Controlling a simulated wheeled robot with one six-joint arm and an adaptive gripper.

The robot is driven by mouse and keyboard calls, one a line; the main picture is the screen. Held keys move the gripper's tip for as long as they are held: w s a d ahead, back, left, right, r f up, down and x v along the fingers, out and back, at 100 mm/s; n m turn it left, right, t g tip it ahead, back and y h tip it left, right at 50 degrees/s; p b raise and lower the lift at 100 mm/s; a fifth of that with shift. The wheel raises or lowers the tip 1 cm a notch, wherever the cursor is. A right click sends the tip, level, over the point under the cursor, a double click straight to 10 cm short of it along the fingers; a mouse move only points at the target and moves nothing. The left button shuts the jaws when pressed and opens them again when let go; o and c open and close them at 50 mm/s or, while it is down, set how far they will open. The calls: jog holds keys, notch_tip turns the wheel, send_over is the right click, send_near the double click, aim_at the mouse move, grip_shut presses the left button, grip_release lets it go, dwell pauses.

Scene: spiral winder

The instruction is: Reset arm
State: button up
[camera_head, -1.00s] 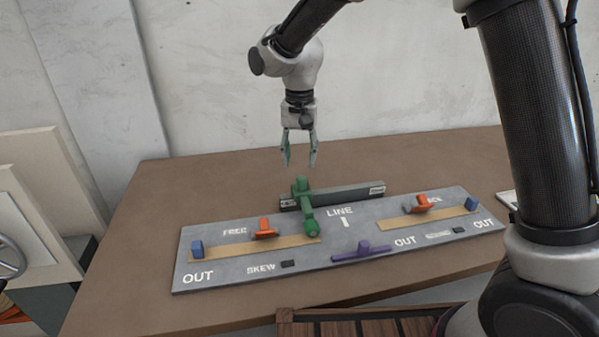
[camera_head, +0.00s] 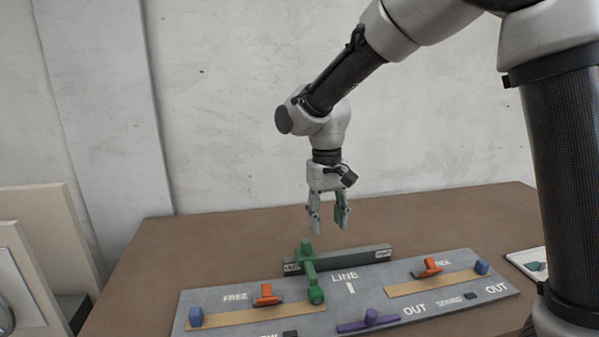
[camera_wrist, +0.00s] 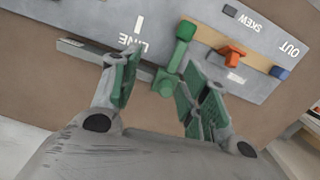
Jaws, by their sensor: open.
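My gripper (camera_head: 328,218) hangs open and empty above the back of the grey panel (camera_head: 368,314), pointing down. The green handle (camera_head: 311,270) stands below it at the panel's back edge, apart from the fingers in the head view. In the wrist view the open fingers (camera_wrist: 158,88) frame the green handle (camera_wrist: 177,56) from above. An orange slider (camera_head: 267,296) and a blue block (camera_head: 195,317) sit on the left strip. Another orange slider (camera_head: 428,268) and blue block (camera_head: 481,267) sit on the right strip. A purple lever (camera_head: 370,319) lies at the panel's front.
The brown table (camera_head: 205,248) has free room left of and behind the panel. A dark grey bar (camera_head: 352,258) lies behind the panel by the green handle. A white tray (camera_head: 527,262) lies at the right. The wall (camera_head: 240,110) stands behind the table.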

jog(key=s+d+r+m+t, duration=0.1)
jog(key=s+d+r, duration=0.2)
jog(key=s+d, duration=0.3)
jog(key=s+d+r+m+t, duration=0.1)
jog(key=s+d+r, duration=0.3)
jog(key=d, duration=0.9)
jog(key=s+d+r+m+t, duration=0.1)
jog(key=s+d+r+t, duration=0.2)
jog(key=s+d, duration=0.6)
jog(key=shift+s+d+r, duration=0.2)
jog(key=shift+s+d, duration=0.2)
jog(key=shift+d, duration=0.45)
